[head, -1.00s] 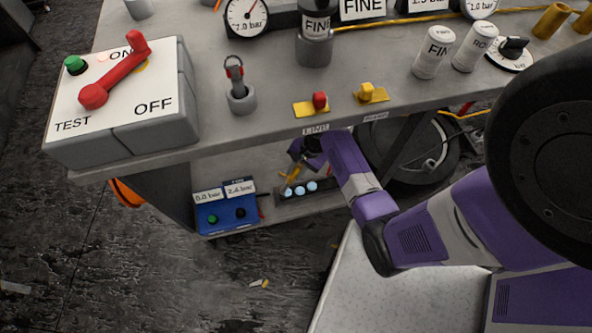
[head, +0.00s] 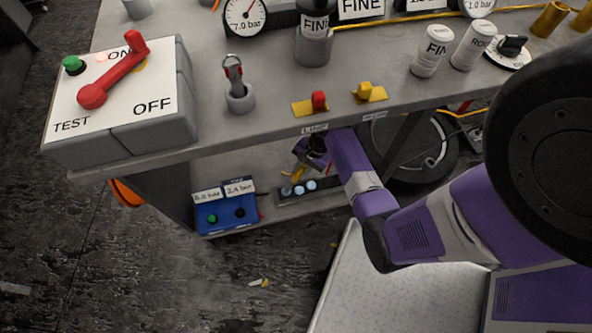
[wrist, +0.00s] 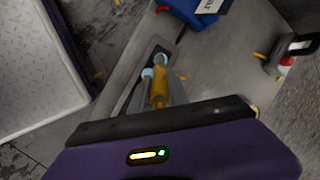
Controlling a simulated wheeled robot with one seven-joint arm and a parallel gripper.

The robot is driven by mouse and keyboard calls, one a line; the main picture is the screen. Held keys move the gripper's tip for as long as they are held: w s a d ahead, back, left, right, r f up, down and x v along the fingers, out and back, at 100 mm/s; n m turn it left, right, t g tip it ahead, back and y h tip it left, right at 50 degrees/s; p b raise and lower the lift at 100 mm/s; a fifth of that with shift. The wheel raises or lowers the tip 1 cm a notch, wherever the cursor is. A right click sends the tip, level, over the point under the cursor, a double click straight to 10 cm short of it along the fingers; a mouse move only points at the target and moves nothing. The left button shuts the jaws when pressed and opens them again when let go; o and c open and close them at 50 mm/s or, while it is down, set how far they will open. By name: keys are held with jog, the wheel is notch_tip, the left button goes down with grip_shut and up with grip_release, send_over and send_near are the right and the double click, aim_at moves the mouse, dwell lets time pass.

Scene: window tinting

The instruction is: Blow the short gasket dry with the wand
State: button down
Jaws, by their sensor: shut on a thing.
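My gripper (head: 302,165) is under the bench top, above the lower shelf, partly hidden by my arm. It is shut on a yellow-orange piece, seemingly the wand (wrist: 159,90), which also shows in the head view (head: 296,174). Its tip points down at a dark holder (head: 325,184) on the shelf. I cannot tell which is the short gasket, nor whether the wand touches one.
The bench top (head: 270,125) overhangs the shelf and carries a test switch box (head: 125,105), gauges and canisters. A wheel (head: 412,150) stands at the right under the bench.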

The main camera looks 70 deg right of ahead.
jog(key=s+d+p, duration=0.1)
jog(key=s+d, duration=0.4)
jog(key=s, duration=0.2)
jog(key=shift+d+f, duration=0.15)
dwell(0.7)
jog(key=s+d+p, duration=0.1)
jog(key=s+d, duration=0.1)
jog(key=shift+s+d, duration=0.1)
jog(key=shift+s, duration=0.25)
jog(key=shift+w+a+p, duration=0.6)
jog(key=shift+w+a, duration=0.5)
jog(key=shift+w, duration=0.3)
jog(key=shift+w+a+p, duration=0.55)
jog(key=shift+w+a, duration=0.6)
jog(key=shift+w, duration=0.25)
jog(key=shift+w+a+p, duration=0.6)
jog(key=shift+w+a, duration=0.5)
jog(key=shift+w, duration=0.3)
jog(key=shift+w+a+p, duration=0.25)
jog(key=shift+w+a, duration=0.25)
jog(key=shift+w, duration=0.2)
jog(key=shift+w+a+p, duration=0.2)
jog(key=shift+w+a, duration=0.3)
jog(key=shift+w, duration=0.2)
jog(key=shift+r, duration=0.2)
